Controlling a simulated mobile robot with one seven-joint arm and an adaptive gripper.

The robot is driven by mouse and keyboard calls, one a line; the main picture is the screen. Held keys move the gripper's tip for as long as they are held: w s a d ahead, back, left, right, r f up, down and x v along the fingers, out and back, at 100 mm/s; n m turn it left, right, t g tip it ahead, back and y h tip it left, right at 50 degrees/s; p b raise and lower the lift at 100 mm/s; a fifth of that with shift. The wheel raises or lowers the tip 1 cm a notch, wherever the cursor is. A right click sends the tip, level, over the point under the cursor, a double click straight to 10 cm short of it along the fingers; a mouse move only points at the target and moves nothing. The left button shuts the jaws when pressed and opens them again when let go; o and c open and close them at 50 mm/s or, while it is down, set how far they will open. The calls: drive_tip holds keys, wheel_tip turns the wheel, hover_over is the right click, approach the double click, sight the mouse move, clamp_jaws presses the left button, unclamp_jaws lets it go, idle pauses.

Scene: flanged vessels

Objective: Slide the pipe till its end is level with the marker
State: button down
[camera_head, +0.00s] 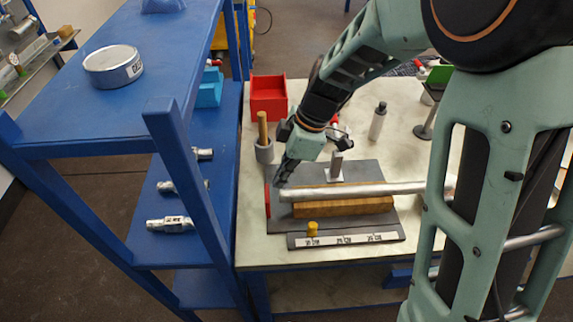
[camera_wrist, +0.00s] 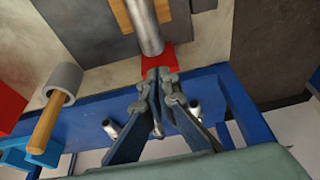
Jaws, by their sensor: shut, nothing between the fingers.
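A silver pipe (camera_head: 370,188) lies along a wooden block (camera_head: 345,208) on a dark grey base plate. Its left end sticks out a little past the block. An upright red piece (camera_head: 267,201) stands at the plate's left edge, slightly left of the pipe end; I cannot tell whether this or the yellow knob (camera_head: 312,227) on the scale strip is the marker. My gripper (camera_head: 279,182) is shut and empty at the pipe's left end. In the wrist view, the fingertips (camera_wrist: 158,75) overlap the red piece (camera_wrist: 157,58), just beyond the end of the pipe (camera_wrist: 148,30); contact is unclear.
A grey cup with a wooden handle (camera_head: 263,130) stands behind the plate, near a red bin (camera_head: 268,98). A small metal post (camera_head: 336,165) stands behind the pipe. A blue shelf (camera_head: 165,115) with metal fittings borders the table's left side.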

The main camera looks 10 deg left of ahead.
sight(306, 192)
drive_tip(key=shift+x, duration=1.95)
drive_tip(key=d+b, duration=0.1)
drive_tip(key=d, duration=0.1)
drive_tip(key=w+d+b, duration=0.1)
drive_tip(key=d, duration=0.2)
drive_tip(key=w+d+b, duration=0.1)
drive_tip(key=d+b, duration=0.1)
drive_tip(key=shift+d+f, duration=0.1)
drive_tip(key=shift+d, duration=0.4)
